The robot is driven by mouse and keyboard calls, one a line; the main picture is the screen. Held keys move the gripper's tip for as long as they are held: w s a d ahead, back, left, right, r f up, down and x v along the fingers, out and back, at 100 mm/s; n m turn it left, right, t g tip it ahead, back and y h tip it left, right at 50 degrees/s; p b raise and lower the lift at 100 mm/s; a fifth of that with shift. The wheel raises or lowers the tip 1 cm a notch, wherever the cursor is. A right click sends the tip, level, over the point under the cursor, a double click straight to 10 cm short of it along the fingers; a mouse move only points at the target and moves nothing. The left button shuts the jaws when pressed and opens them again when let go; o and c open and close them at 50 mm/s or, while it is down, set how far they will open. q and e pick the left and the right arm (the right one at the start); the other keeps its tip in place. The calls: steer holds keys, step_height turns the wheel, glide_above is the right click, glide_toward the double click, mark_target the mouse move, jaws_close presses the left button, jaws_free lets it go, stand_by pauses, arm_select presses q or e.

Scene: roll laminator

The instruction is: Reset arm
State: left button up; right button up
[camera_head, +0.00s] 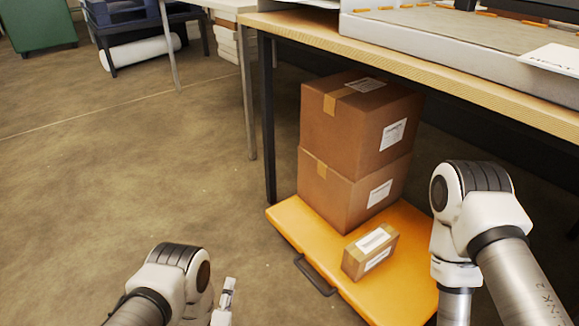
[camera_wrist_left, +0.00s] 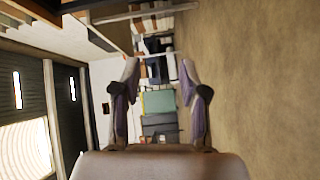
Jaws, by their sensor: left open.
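My left arm (camera_head: 168,280) comes in at the bottom left of the head view, over bare floor. Part of my left gripper (camera_head: 226,300) shows there beside the arm. In the left wrist view my left gripper (camera_wrist_left: 158,95) has its two fingers wide apart with nothing between them. My right arm (camera_head: 478,215) is at the right of the head view, in front of the table, bent downward. Its gripper is below the picture and hidden.
A wooden-topped table (camera_head: 450,82) carries a grey laminator bed (camera_head: 450,30). Under it, an orange platform (camera_head: 290,222) bears two stacked cartons (camera_head: 345,125) and a small box (camera_head: 370,252). The left floor is clear.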

arm_select(q)
steer(key=a+r+m+g+y+p, duration=0.1)
steer(key=a+r+g+p, duration=0.15)
steer(key=r+p, duration=0.9)
steer(key=a+r+m+g+y+p, duration=0.1)
steer(key=a+r+p, duration=0.3)
steer(key=r+p, duration=0.75)
steer(key=s+a+r+m+g+p, duration=0.3)
steer(key=s+r+m+g+p, duration=0.3)
steer(key=s+r, duration=0.6)
steer(key=s+d+f+m+g, duration=0.1)
steer(key=s+m+g, duration=0.5)
steer(key=s, duration=1.2)
steer(key=shift+s+f+m+g+p, duration=0.15)
steer(key=shift+f+m+g+p, duration=0.25)
steer(key=shift+g, duration=0.65)
